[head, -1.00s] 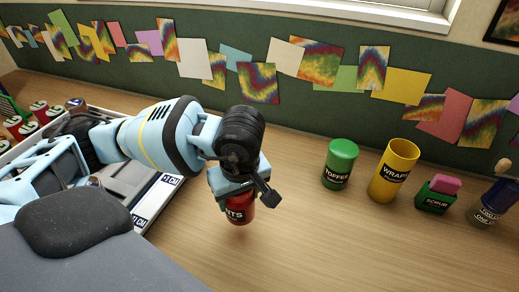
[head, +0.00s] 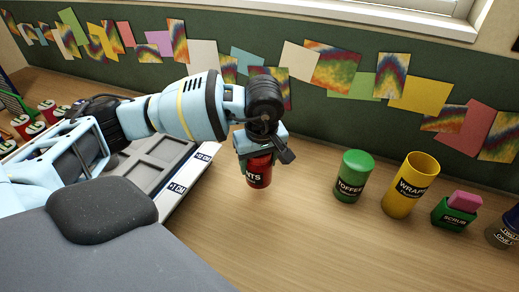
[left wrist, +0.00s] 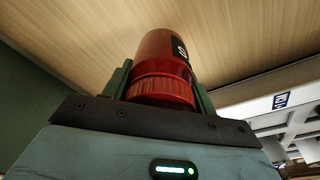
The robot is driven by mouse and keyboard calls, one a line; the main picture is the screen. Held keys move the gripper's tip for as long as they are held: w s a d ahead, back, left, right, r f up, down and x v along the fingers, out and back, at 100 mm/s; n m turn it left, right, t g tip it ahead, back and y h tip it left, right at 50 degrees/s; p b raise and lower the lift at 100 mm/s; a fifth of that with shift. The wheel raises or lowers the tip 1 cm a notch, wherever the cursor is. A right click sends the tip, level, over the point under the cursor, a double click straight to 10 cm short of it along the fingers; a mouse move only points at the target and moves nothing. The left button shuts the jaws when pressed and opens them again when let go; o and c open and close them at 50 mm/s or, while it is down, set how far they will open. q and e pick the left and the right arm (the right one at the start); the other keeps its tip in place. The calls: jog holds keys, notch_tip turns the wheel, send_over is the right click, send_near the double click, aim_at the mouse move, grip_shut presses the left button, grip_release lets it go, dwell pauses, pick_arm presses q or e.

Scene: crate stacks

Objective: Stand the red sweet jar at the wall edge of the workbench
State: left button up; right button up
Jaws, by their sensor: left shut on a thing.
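The red sweet jar (head: 259,172) hangs below my left gripper (head: 262,150) in the head view, over the workbench (head: 300,230). Part of its dark label shows, and its upper end is hidden by the gripper. In the left wrist view the red jar (left wrist: 165,65) sits between the two green fingers of the left gripper (left wrist: 160,85), with its ribbed red lid nearest the camera. The left gripper is shut on it. I cannot tell how far its base is from the bench top. My right gripper is not in view.
A green toffee jar (head: 353,176), a yellow wraps tub (head: 410,185), a green scrub holder (head: 455,212) with a pink block and a dark blue container (head: 505,228) stand to the right. A grey compartmented tray (head: 165,160) lies left. The wall (head: 330,115) runs behind.

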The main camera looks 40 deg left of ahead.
pick_arm(q)
jog(key=w+a, duration=0.4)
jog(key=w, duration=0.3)
jog(key=shift+a+f, duration=0.35)
jog(key=shift+a, duration=0.05)
jog(key=shift+w+a+f, duration=0.2)
jog(key=shift+w+a, duration=0.1)
jog(key=shift+w, duration=0.1)
jog(key=shift+f, duration=1.6)
jog(key=shift+f, duration=0.15)
jog(key=o, duration=1.1)
